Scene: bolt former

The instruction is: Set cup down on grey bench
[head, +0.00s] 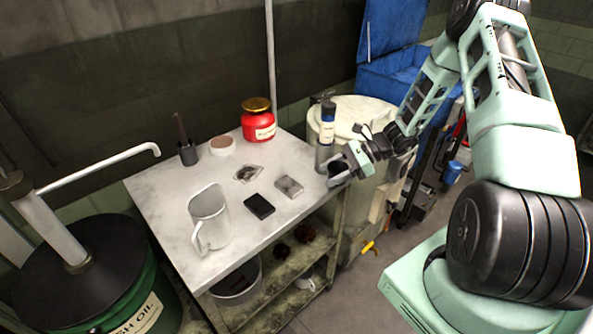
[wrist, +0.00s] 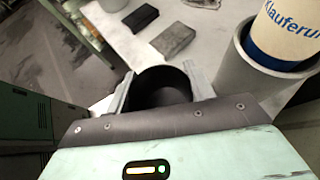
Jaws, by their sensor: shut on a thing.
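My gripper (head: 345,167) is at the right end of the grey bench (head: 180,187), low and close to the bench top. It is shut on a dark cup (wrist: 162,86); in the wrist view the round black opening sits between the two fingers. In the head view the cup (head: 337,168) is a small dark shape, mostly hidden by the gripper. I cannot tell whether its base touches the bench.
A labelled bottle (head: 327,125) in a grey holder (wrist: 262,88) stands close beside the gripper.

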